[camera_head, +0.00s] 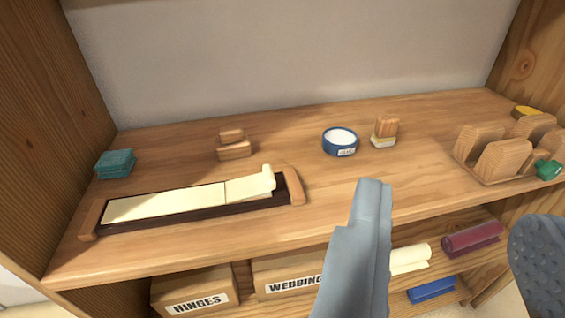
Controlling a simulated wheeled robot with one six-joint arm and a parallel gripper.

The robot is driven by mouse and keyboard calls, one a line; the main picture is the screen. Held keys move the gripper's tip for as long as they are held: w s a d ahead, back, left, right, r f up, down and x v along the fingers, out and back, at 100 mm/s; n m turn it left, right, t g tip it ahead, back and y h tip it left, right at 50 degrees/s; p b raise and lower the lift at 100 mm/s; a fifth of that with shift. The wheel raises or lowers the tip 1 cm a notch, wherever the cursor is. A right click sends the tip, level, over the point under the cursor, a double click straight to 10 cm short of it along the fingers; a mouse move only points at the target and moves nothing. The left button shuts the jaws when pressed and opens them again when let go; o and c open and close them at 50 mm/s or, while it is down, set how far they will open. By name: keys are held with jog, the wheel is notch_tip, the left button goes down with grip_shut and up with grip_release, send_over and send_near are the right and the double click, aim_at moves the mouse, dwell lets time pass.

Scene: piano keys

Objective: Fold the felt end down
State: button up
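A long cream felt strip (165,203) lies along a dark tray (215,211) with a wooden block at each end. A cross line divides the strip right of its middle. The felt's right end (266,178) stands up in a small curl beside the right wooden block (293,187). My gripper (452,212) is open, with its two grey-blue fingers wide apart and nothing between them. It is at the lower right, in front of the shelf and apart from the felt.
Wooden blocks (234,149), a blue round tub (340,142), a wood-handled block (386,131) and teal pads (115,162) stand behind the tray. A slotted wooden rack (507,158) is at right. Boxes and rolls fill the lower shelf.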

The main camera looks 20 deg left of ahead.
jog(key=w+a+n+g+y, duration=0.1)
jog(key=w+a+n+g, duration=0.1)
jog(key=w+a+g, duration=0.3)
jog(key=w+a+n+g, duration=0.1)
jog(key=w+a+g, duration=0.15)
jog(key=w, duration=0.55)
jog(key=n+g+h, duration=0.2)
jog(key=n+g, duration=0.1)
jog(key=g, duration=0.5)
send_near(269, 176)
jog(key=shift+g, duration=0.25)
jog(key=f, duration=0.5)
jog(key=w+f, duration=0.1)
jog(key=f, duration=0.2)
jog(key=shift+d+f, duration=0.25)
grip_shut()
